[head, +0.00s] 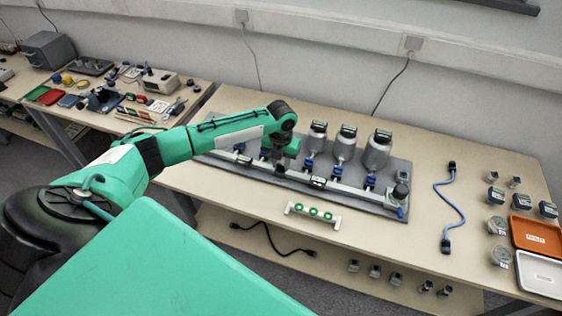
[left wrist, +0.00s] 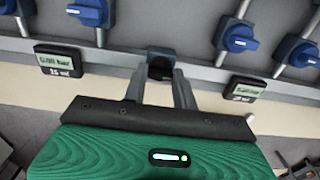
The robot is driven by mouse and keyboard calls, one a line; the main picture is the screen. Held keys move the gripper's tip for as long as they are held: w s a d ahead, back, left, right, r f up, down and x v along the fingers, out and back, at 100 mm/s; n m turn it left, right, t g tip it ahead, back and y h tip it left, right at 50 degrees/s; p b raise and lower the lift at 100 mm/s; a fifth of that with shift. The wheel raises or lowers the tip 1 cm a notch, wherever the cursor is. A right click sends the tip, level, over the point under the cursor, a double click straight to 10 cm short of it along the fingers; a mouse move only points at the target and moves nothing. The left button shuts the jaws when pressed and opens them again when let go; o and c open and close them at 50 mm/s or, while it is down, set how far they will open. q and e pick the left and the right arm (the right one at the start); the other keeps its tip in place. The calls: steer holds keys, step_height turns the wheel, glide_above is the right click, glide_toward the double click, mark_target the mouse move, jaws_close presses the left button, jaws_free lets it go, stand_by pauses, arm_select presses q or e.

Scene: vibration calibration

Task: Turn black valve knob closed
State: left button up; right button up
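A black valve knob (left wrist: 160,67) sits on the grey manifold bar in the left wrist view, between two blue valve handles. My left gripper (left wrist: 161,75) reaches to it, with one finger on each side of the knob. The fingers are apart, with bare table showing between them lower down. I cannot tell whether the fingertips press on the knob. In the head view my left gripper (head: 277,166) is over the left part of the manifold, and hides the knob there. My right gripper is not in view.
Blue valve handles (left wrist: 239,38) and small displays (left wrist: 245,89) flank the gripper closely. Three silver canisters (head: 345,143) stand behind the manifold on the grey base plate (head: 240,167). A blue cable (head: 450,203), an orange tray (head: 535,236) and a white tray (head: 540,274) lie to the right.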

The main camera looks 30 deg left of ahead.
arm_select(q)
steer(key=shift+c, duration=0.5)
steer(key=shift+r+n+p, duration=0.2)
steer(key=shift+n+p, duration=0.8)
steer(key=shift+p, duration=0.1)
steer(key=n+p, duration=0.3)
steer(key=shift+n+p, duration=0.7)
steer(key=shift+n, duration=0.4)
steer(key=n+p, duration=0.2)
steer(key=shift+n, duration=0.4)
steer(key=n+p, duration=0.2)
steer(key=n, duration=0.2)
steer(key=shift+w+p, duration=0.1)
steer(key=shift+p, duration=0.2)
steer(key=shift+a+f+n+p, duration=0.1)
steer(key=shift+n+p, duration=0.8)
steer(key=shift+n, duration=1.3)
